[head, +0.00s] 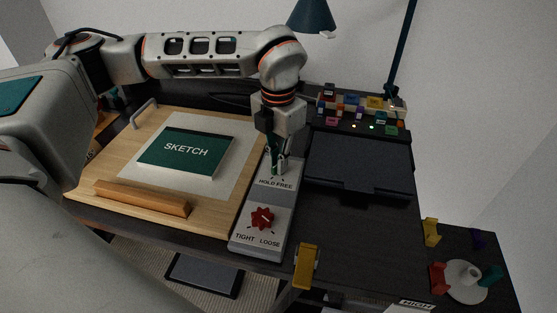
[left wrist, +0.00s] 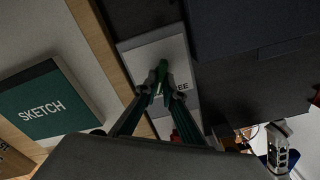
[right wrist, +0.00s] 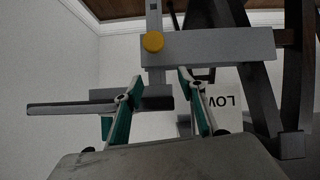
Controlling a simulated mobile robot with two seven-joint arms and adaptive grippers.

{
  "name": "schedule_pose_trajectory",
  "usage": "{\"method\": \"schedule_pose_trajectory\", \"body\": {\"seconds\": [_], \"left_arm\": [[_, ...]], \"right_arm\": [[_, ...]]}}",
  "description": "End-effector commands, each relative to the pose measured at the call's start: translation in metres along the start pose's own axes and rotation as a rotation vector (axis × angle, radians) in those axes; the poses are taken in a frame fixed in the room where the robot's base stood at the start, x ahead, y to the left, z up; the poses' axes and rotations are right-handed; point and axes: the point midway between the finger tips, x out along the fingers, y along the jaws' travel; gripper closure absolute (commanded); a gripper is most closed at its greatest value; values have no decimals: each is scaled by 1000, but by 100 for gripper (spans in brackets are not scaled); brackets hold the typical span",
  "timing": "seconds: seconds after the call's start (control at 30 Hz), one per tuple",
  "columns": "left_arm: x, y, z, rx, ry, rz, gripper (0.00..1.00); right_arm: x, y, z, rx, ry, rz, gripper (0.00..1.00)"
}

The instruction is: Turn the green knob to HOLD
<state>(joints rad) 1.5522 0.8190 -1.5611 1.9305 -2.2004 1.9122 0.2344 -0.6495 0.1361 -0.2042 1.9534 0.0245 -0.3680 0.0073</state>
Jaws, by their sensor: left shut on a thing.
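The grey control panel (head: 250,228) lies along the right edge of the drawing board. Its upper plate carries the words HOLD and FREE, and its lower plate carries TIGHT and LOOSE. My left gripper (head: 278,168) comes down over the upper plate. In the left wrist view its fingertips are closed on the green knob (left wrist: 161,80), which points up and slightly right there. The fingers hide most of the knob in the head view. The red knob (head: 262,218) sits on the lower plate, apart from the gripper. My right gripper (right wrist: 154,88) is open and empty in the right wrist view.
A wooden board (head: 100,175) with a green SKETCH book (head: 185,152) and a wooden bar (head: 140,197) lies left of the panel. A dark flat case (head: 358,160) and a box of coloured parts (head: 365,112) stand right. A blue lamp (head: 312,16) hangs above.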

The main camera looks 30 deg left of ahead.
Motion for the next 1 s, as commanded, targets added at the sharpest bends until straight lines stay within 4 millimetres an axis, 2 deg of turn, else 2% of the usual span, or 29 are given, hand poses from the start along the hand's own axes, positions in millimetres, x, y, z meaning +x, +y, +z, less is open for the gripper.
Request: {"method": "schedule_pose_trajectory", "body": {"seconds": [0.53, 0.6, 1.0], "left_arm": [[0, 0, 0, 25, 2, 0, 100], [0, 0, 0, 25, 2, 0, 76], [-3, 0, 0, 24, -1, 0, 75]], "right_arm": [[0, 0, 1, -1, -2, 1, 60], [0, 0, 1, -1, -2, 0, 60], [0, -1, 1, -3, -3, -2, 60]]}}
